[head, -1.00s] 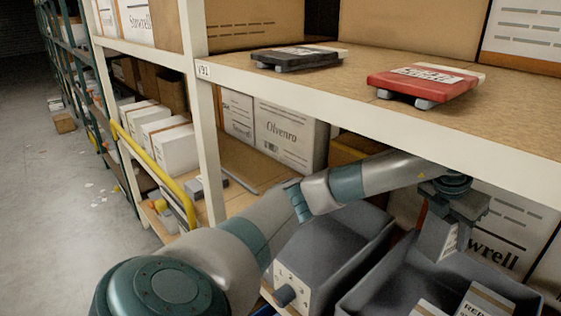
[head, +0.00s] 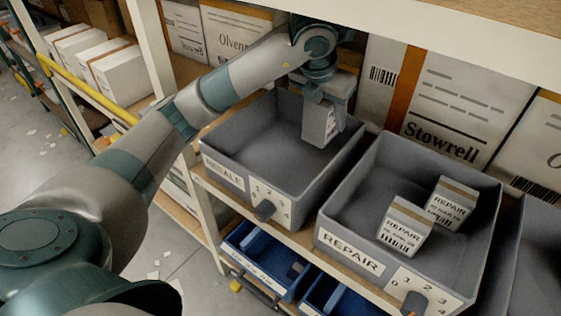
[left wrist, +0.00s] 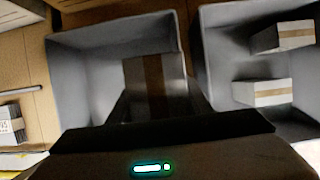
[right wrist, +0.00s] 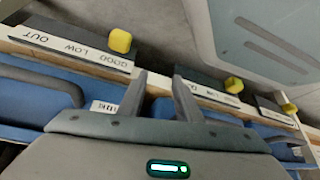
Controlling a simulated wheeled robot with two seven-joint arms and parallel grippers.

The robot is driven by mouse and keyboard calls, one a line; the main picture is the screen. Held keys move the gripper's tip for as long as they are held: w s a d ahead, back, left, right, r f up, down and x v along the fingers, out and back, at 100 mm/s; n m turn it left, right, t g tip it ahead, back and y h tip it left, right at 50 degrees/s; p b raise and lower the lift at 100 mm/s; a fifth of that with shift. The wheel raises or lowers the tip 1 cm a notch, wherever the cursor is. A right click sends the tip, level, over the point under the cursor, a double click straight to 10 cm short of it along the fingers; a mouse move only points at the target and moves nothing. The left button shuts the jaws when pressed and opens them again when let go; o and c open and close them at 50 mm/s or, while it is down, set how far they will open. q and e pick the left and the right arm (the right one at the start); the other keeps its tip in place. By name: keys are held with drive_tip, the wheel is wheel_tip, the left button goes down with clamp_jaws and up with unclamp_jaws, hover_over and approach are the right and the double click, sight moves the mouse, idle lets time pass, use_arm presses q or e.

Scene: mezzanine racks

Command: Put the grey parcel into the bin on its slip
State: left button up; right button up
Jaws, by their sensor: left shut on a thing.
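My left gripper (head: 328,92) is shut on the grey parcel (head: 318,125), which hangs over the back right part of the left grey bin (head: 222,152). The parcel has a pale slip on its side, too small to read. That bin's front label is partly shaded and seems to read RESALE. In the left wrist view the parcel (left wrist: 140,78) shows a brown tape band, with the bin walls (left wrist: 62,85) around it. I cannot tell how far below the rim it is. My right gripper (right wrist: 158,92) is open and empty in the right wrist view.
The REPAIR bin (head: 345,225) stands to the right, holding two small parcels (head: 405,228). Another grey bin (head: 530,240) is at the right edge. Blue bins (head: 255,255) sit on the shelf below. A shelf beam (head: 430,45) runs overhead, and cartons (head: 450,110) stand behind.

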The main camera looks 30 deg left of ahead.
use_arm(q)
drive_tip(key=shift+a, duration=0.1)
